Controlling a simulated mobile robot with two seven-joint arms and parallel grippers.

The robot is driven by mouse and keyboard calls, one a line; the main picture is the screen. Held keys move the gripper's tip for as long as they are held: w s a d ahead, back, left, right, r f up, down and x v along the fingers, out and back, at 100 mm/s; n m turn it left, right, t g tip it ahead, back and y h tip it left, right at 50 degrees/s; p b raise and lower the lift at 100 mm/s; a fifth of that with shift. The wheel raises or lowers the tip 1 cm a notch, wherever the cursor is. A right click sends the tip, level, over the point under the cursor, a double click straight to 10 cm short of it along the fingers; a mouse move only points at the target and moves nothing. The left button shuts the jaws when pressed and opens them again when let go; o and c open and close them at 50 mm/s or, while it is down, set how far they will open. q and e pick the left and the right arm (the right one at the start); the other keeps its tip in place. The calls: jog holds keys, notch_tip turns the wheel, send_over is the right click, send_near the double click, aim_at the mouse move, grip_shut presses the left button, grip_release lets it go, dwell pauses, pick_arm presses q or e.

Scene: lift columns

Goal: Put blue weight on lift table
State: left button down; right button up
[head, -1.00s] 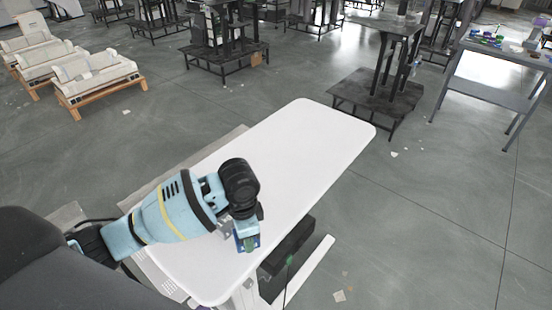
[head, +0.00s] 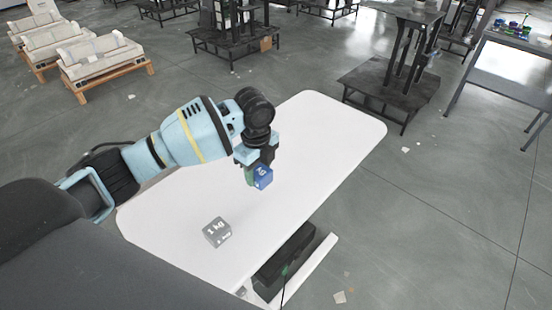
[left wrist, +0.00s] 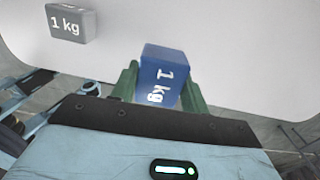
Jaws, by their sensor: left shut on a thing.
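The blue weight (head: 263,178) is a small block held between the fingers of my left gripper (head: 257,177), over the middle of the white lift table (head: 310,125). In the left wrist view the blue weight (left wrist: 163,76) reads "1 kg" and sits between the two green fingers (left wrist: 158,86). The view does not clearly show whether its underside touches the table top. A grey weight (head: 216,232), also marked "1 kg", rests on the near part of the table; it also shows in the left wrist view (left wrist: 72,23). My right gripper is not in view.
The table top is bare around the far end and right side. A dark box (head: 285,258) sits below the table's right edge. Dark stands (head: 392,90), a side table (head: 510,70) and wooden pallets (head: 108,78) stand farther off on the floor.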

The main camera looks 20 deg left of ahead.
pick_arm(q)
jog(key=shift+w+a+r, duration=0.1)
jog(key=shift+w+r, duration=0.25)
jog(key=shift+r, duration=0.05)
jog(key=shift+f, duration=0.1)
send_over(261, 201)
jog(key=shift+w+f, duration=0.15)
jog(key=shift+f, duration=2.3)
jog(key=shift+f, duration=0.1)
jog(key=shift+f+b, duration=0.3)
jog(key=shift+f, duration=2.1)
jog(key=c, duration=0.7)
grip_release()
jog(key=shift+f, duration=0.2)
notch_tip(261, 201, up, 12)
jog(key=shift+r+p, duration=0.1)
jog(key=shift+p, duration=0.35)
